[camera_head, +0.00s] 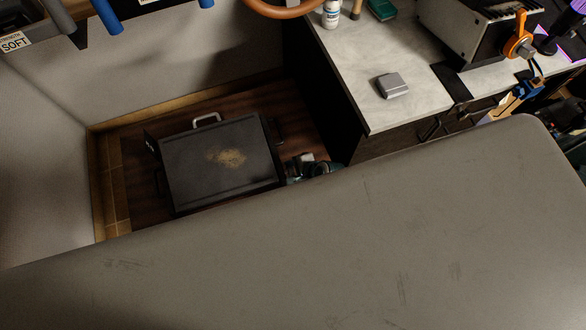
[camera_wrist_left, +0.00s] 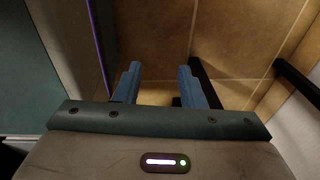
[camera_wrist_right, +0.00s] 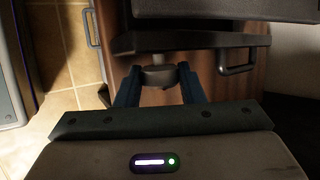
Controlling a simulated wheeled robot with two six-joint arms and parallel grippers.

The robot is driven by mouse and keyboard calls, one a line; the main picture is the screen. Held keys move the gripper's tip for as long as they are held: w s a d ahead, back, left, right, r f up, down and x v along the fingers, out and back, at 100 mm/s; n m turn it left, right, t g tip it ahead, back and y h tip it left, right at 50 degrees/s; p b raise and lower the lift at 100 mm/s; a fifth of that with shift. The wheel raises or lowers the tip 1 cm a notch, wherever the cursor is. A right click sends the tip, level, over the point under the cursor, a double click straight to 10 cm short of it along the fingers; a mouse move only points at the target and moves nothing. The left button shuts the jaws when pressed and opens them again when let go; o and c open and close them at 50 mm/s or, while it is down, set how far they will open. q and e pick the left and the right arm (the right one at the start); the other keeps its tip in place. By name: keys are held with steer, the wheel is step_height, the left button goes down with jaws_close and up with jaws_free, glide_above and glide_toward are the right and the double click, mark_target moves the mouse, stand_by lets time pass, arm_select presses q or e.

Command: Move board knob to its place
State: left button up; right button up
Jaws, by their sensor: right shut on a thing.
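My right gripper (camera_head: 524,88) is at the right of the head view, beside the desk's front edge. In the right wrist view its blue fingers (camera_wrist_right: 158,84) are shut on a small grey rounded piece, which looks like the board knob (camera_wrist_right: 158,77). Part of it is hidden between the fingers and under a dark body above. In the left wrist view my left gripper (camera_wrist_left: 159,84) is open, with nothing between its fingers. I cannot make it out clearly in the head view. The place for the knob cannot be told from these frames.
A pale desk (camera_head: 345,55) holds a grey box (camera_head: 393,84), a white bottle (camera_head: 331,14) and a grey device (camera_head: 462,35). An orange item (camera_head: 518,45) is close to my right gripper. A dark case (camera_head: 215,165) lies on the floor at left. Tiled floor (camera_wrist_left: 240,40) shows below my left gripper.

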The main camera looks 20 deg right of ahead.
steer(key=o, duration=1)
arm_select(q)
steer(key=shift+s+a+p, duration=0.1)
steer(key=shift+s+p, duration=0.15)
steer(key=shift+p, duration=0.15)
arm_select(e)
steer(key=v, duration=1)
steer(key=shift+s+d+r, duration=0.15)
steer(key=shift+s+r, duration=0.05)
steer(key=shift+r, duration=0.1)
arm_select(q)
steer(key=shift+s, duration=0.1)
